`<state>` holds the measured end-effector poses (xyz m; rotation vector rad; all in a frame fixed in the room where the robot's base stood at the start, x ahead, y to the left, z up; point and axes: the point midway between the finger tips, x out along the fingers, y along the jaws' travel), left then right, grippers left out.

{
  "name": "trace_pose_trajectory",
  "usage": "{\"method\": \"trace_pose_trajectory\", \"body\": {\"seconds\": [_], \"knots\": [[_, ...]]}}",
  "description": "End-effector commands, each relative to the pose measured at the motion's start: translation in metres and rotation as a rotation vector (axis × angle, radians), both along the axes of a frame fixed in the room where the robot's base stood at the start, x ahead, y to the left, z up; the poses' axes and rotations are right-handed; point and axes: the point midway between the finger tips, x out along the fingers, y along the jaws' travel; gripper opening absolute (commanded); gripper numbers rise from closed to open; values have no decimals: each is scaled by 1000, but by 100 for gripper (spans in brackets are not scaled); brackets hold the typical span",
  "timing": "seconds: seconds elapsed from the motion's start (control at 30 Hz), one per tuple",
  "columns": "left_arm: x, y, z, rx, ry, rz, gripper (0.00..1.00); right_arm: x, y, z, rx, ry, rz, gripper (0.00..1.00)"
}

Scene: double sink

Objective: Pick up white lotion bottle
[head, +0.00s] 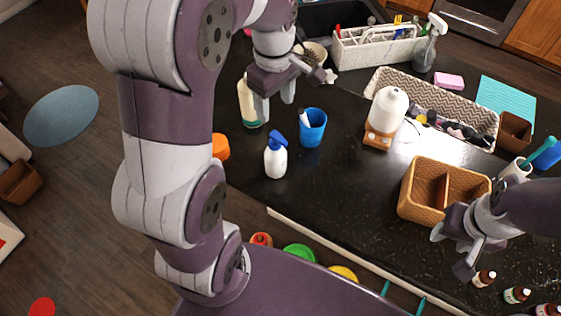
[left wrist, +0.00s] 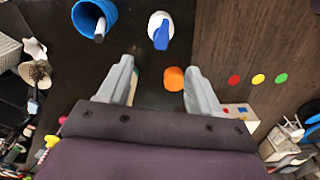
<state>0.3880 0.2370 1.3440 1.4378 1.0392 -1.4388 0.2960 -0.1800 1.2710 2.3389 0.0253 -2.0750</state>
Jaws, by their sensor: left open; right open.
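A white bottle with a blue pump top (head: 276,160) stands upright on the dark counter, and it also shows at the top of the left wrist view (left wrist: 160,32). A taller cream-white bottle (head: 246,100) stands behind it, partly hidden by my left gripper. I cannot tell from labels which holds lotion. My left gripper (head: 275,102) is open and empty, fingers pointing down, just beside the cream bottle and behind the blue-topped one. My right gripper (head: 450,252) is open and empty at the right, by the wicker basket.
A blue cup (head: 313,128) stands close right of the blue-topped bottle. An orange object (head: 220,147) is to its left near the counter edge. A white dispenser on a wooden base (head: 386,112), a patterned tray (head: 400,78) and a wicker basket (head: 418,205) stand further right. The counter's middle is clear.

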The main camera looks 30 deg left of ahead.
Motion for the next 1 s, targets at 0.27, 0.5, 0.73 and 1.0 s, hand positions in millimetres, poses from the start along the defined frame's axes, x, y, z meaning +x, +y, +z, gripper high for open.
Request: {"method": "trace_pose_trajectory", "body": {"seconds": [0.27, 0.5, 0.73, 1.0], "knots": [[0, 0, -68, 0, 0, 1, 64, 0, 0, -64, 0, 2, 0, 45], [-3, 3, -93, -1, 6, 1, 64, -1, 0, -71, 0, 3, 0, 45], [-3, 3, -119, 0, 2, -1, 64, 0, 0, -64, 0, 1, 0, 45], [-2, 3, -120, 0, 1, -1, 28, 0, 0, -65, 0, 1, 0, 45]]}}
